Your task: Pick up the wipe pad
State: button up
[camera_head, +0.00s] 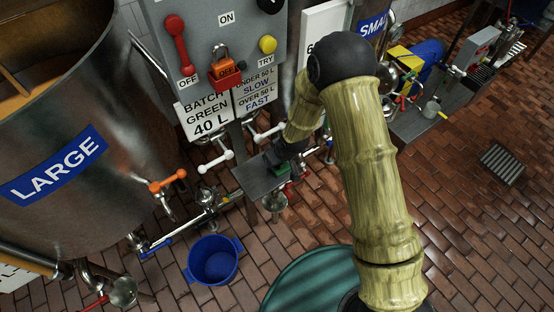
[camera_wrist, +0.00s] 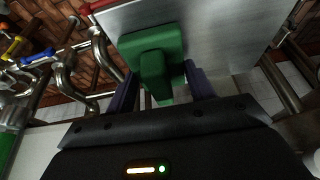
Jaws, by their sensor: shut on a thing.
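The wipe pad is a green block with a raised grip, seen in the wrist view (camera_wrist: 153,52) against a grey metal shelf (camera_wrist: 220,30). My gripper (camera_wrist: 160,86) has its two dark fingers on either side of the raised grip and is shut on it. In the head view, my gripper (camera_head: 287,157) is low over the small shelf (camera_head: 258,180), and only a sliver of the green pad (camera_head: 281,168) shows beneath it. I cannot tell whether the pad still touches the shelf.
Pipes with white-handled valves (camera_head: 215,160) and an orange-handled valve (camera_head: 168,181) stand left of the shelf. A large steel tank (camera_head: 70,110) fills the left. A blue bucket (camera_head: 213,261) sits on the brick floor. A control panel (camera_head: 215,40) rises behind. Open floor lies at right.

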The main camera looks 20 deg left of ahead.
jog(key=shift+s+d+r, duration=0.1)
jog(key=shift+d+r, duration=0.1)
jog(key=shift+r, duration=0.25)
notch_tip(320, 180, up, 6)
jog(key=shift+r+p, duration=0.2)
jog(key=shift+p, duration=0.1)
jog(key=s+d+p, duration=0.1)
jog(key=s+d, duration=0.8)
jog(key=d, duration=0.2)
jog(key=shift+s+p, duration=0.3)
jog(key=shift+p, duration=0.05)
jog(key=s+d+p, duration=0.1)
jog(key=d+p, duration=0.1)
jog(key=p, duration=0.3)
jog(key=s+d+p, duration=0.2)
jog(key=p, duration=0.2)
jog(key=shift+f+p, duration=0.15)
jog(key=shift+p, duration=0.25)
jog(key=shift+a, duration=0.1)
